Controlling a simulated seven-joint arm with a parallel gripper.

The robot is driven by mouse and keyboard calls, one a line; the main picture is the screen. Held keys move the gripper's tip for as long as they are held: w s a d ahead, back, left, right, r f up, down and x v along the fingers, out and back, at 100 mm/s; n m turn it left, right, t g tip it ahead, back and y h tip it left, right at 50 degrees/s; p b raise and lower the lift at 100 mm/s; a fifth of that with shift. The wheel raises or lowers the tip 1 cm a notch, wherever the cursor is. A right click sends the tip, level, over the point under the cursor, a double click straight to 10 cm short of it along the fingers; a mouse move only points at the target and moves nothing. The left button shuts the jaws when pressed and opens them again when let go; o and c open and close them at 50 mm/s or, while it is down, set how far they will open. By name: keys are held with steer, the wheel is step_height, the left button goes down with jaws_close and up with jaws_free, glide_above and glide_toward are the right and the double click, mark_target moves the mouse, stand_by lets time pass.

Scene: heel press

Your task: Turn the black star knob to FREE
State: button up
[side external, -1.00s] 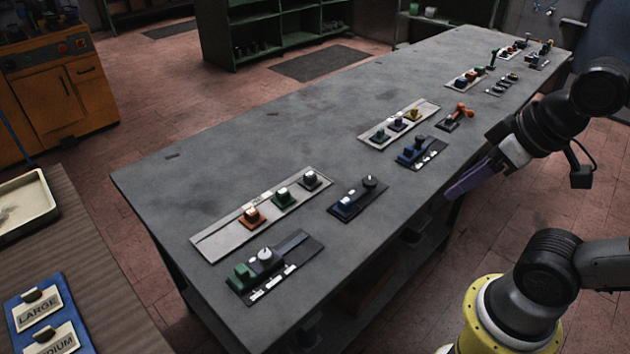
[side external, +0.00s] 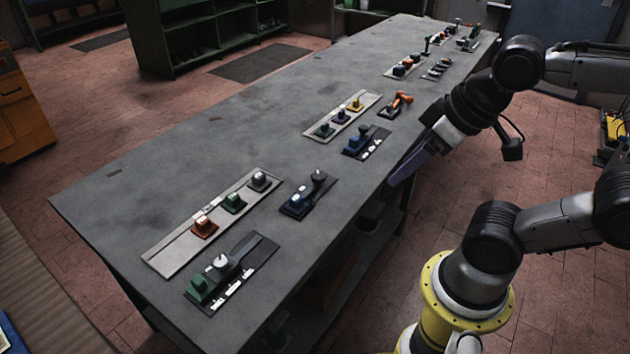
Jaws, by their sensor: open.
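Two dark knobs could be the black star knob: one (side external: 319,177) on a dark plate near the middle of the bench, the other (side external: 362,130) on a blue block farther back. Both are too small to show a star shape, and no FREE mark can be read. My gripper (side external: 394,184) has purple fingers, is open, and points down and left at the bench's right edge. It is apart from both knobs, and nothing shows between its fingers.
The long grey bench (side external: 150,185) carries several fixture plates. A pale strip (side external: 168,252) with orange, green and grey knobs and a dark plate (side external: 262,246) with a green block are at the near end. An orange handle (side external: 400,99) stands behind the blue block. The bench's left side is bare.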

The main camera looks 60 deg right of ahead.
steer(key=shift+o, duration=1.4)
steer(key=shift+w+r, duration=0.3)
steer(key=shift+r, duration=0.3)
steer(key=shift+w+r, duration=0.3)
steer(key=shift+r, duration=0.3)
steer(key=w+r, duration=0.3)
steer(key=w, duration=0.1)
steer(key=m+g, duration=0.4)
steer(key=g, duration=0.2)
glide_above(318, 175)
step_height(318, 175, down, 15)
step_height(318, 175, down, 14)
steer(key=shift+r, duration=0.2)
jaws_close()
